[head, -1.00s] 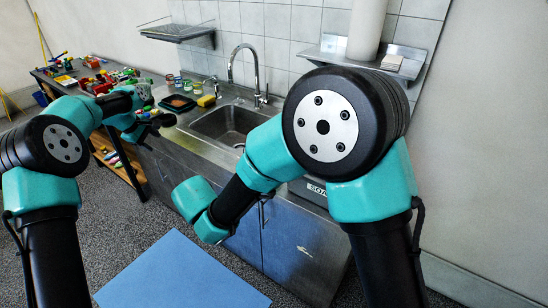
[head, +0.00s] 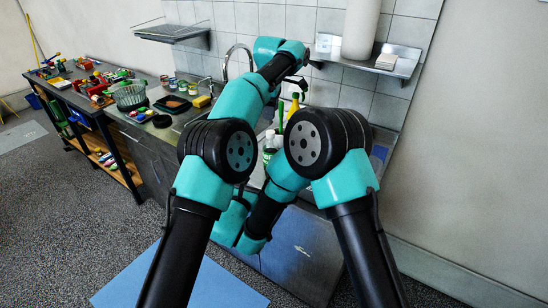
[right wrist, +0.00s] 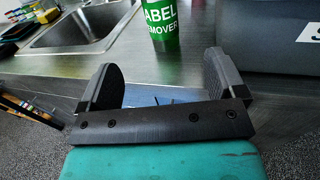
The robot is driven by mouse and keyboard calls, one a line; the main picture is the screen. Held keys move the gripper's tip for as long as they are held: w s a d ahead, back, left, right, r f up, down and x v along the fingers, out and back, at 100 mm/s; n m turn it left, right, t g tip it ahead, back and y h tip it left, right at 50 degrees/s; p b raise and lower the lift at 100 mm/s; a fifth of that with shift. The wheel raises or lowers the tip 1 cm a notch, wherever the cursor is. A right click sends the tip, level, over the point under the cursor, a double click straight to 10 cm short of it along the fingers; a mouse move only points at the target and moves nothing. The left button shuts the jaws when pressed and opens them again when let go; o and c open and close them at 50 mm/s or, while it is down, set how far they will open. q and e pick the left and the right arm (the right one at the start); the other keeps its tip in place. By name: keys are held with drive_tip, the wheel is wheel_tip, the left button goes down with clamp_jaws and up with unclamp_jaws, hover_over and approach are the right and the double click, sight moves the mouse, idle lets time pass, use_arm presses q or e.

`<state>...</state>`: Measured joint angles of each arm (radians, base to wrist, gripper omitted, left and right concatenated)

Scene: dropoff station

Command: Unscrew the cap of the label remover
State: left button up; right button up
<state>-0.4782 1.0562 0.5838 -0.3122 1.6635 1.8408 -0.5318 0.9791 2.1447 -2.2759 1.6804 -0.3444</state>
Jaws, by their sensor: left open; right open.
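The label remover (right wrist: 162,25) is a green container with white lettering. In the right wrist view it stands upright on the metal counter, at the top edge, its upper part and cap out of frame. My right gripper (right wrist: 158,64) is open and empty, its two fingers spread on the near side of the container. In the head view my right gripper is hidden behind my arms. My left gripper (head: 303,80) is open above the counter near the tap, seen small and partly from behind. I cannot tell whether it touches anything.
The sink (right wrist: 85,25) lies left of the label remover, and a dark grey bin (right wrist: 275,35) stands close on its right. A yellow bottle (head: 293,106) shows between my arms. A wire basket (head: 130,97) and a yellow sponge (head: 201,101) sit farther left. A wall shelf (head: 395,62) is above right.

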sight(271, 151)
idle(0.3)
drive_tip(key=x, duration=1.7)
drive_tip(key=shift+w+d, duration=0.1)
drive_tip(key=shift+w, duration=0.1)
